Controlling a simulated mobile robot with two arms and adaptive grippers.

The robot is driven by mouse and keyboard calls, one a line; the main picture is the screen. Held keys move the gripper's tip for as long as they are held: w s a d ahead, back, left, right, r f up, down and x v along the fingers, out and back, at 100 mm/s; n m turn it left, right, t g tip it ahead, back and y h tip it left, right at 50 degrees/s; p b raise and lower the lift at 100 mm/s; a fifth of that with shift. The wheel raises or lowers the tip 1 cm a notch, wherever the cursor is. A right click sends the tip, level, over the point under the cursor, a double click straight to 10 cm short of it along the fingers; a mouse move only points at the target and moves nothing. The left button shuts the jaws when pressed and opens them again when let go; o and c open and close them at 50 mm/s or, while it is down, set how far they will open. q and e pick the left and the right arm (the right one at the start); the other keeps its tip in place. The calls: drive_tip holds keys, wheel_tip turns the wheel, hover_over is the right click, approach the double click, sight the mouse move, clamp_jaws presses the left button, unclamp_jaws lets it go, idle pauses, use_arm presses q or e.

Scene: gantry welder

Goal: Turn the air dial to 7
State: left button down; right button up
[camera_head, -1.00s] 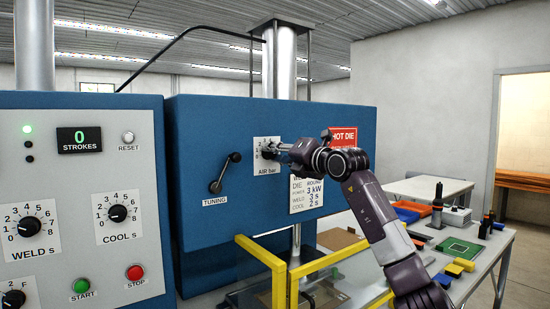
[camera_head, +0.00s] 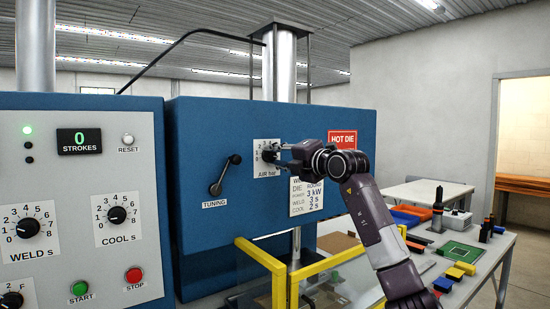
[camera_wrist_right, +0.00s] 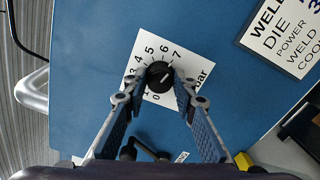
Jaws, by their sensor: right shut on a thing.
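The air dial (camera_head: 269,155) is a small black knob on a white numbered plate labelled AIR bar, on the front of the blue machine head. It also shows in the right wrist view (camera_wrist_right: 159,72), with a short white pointer mark slanting toward the upper right, roughly on the side of the 7. I cannot read the exact setting. My right gripper (camera_head: 281,155) comes at the dial from the right. In the right wrist view its two fingertips (camera_wrist_right: 163,84) are on either side of the knob, shut on it. The fingers hide some of the plate's numbers. My left gripper is not in view.
A tuning crank (camera_head: 226,173) juts out left of the dial. A red HOT DIE sign (camera_head: 342,139) and a white settings sheet (camera_head: 306,197) are on the right of the panel. Yellow guard rails (camera_head: 262,257) stand below. A control panel (camera_head: 80,240) is at left.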

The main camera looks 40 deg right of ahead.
drive_tip(key=o, duration=1.2)
drive_tip(key=shift+s+d, duration=0.1)
drive_tip(key=shift+s, duration=0.05)
drive_tip(key=shift+c, duration=0.2)
drive_tip(key=s+a, duration=0.1)
drive_tip(key=s, duration=1.1)
drive_tip(key=shift+a, duration=0.2)
drive_tip(key=shift+f, duration=0.1)
